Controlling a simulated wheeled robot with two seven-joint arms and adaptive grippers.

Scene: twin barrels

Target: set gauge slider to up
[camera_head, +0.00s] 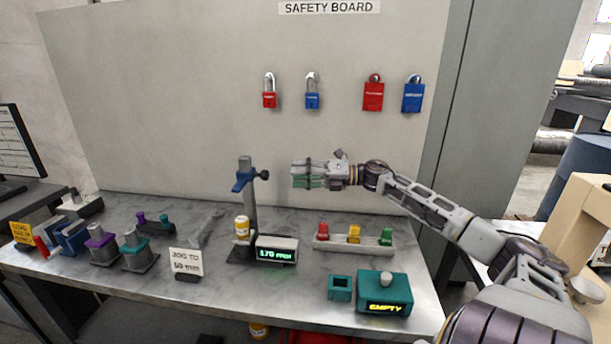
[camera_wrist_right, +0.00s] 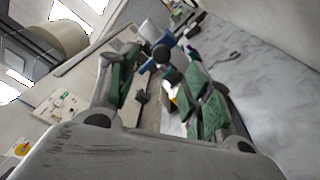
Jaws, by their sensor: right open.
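The gauge has an upright grey post (camera_head: 250,210) on a dark base, with a blue slider (camera_head: 243,182) clamped near the post's top. A dark round knob (camera_head: 264,175) sticks out from the slider's right side. A lit display (camera_head: 277,250) at the base seems to read 170 and a unit. My right gripper (camera_head: 300,174) is open and empty, at about the slider's height and a little to its right, apart from the knob in the picture. In the right wrist view, a dark ball-shaped knob (camera_wrist_right: 161,53) shows beyond and between the green-padded fingers. My left gripper is not in view.
A tray (camera_head: 370,246) with red, yellow and green pieces and a teal box (camera_head: 385,292) stand right. Padlocks (camera_head: 312,92) hang on the board behind.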

